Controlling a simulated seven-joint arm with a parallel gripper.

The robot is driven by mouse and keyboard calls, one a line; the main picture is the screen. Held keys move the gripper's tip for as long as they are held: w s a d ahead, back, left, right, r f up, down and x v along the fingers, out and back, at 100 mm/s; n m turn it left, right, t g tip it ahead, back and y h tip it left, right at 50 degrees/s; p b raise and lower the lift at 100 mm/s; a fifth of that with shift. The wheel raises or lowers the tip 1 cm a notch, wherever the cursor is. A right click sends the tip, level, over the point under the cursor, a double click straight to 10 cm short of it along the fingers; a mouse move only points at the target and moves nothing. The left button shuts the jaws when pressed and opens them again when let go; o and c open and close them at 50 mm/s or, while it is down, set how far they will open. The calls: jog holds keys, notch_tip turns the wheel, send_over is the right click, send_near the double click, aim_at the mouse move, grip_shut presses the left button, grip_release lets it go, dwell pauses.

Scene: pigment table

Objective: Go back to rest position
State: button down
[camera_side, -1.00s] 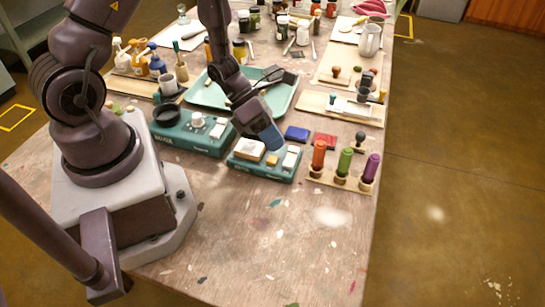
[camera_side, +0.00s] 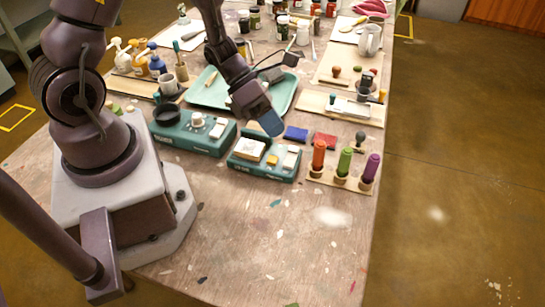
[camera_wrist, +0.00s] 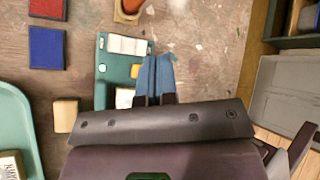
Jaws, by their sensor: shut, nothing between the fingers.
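My gripper (camera_side: 271,122) is shut and empty, with its blue fingers pressed together. It hangs above the back edge of a teal device (camera_side: 238,168) with a white square pad and small white and yellow blocks on top. A clear gap shows between the fingertips and the device in the side view. In the wrist view the shut fingers (camera_wrist: 155,75) point up the picture and cover the right part of the teal device (camera_wrist: 103,70). No rest stand or marker shows.
A second teal device with a knob (camera_side: 186,137) stands to the left. Blue (camera_side: 296,133) and red (camera_side: 325,140) pads lie to the right, near orange, green and purple upright tools (camera_side: 345,160). A teal tray (camera_side: 207,97) lies behind.

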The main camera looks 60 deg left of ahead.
jog(key=shift+m, duration=0.4)
jog(key=s+r+m+y, duration=0.4)
jog(key=r+m, duration=0.8)
jog(key=m, duration=0.3)
jog(key=s+a+r+m+t+y, duration=0.1)
jog(key=s+r+m+y, duration=0.3)
jog(key=r+m, duration=0.8)
jog(key=s+m, duration=0.2)
jog(key=m, duration=0.2)
jog(key=shift+s+m, duration=0.3)
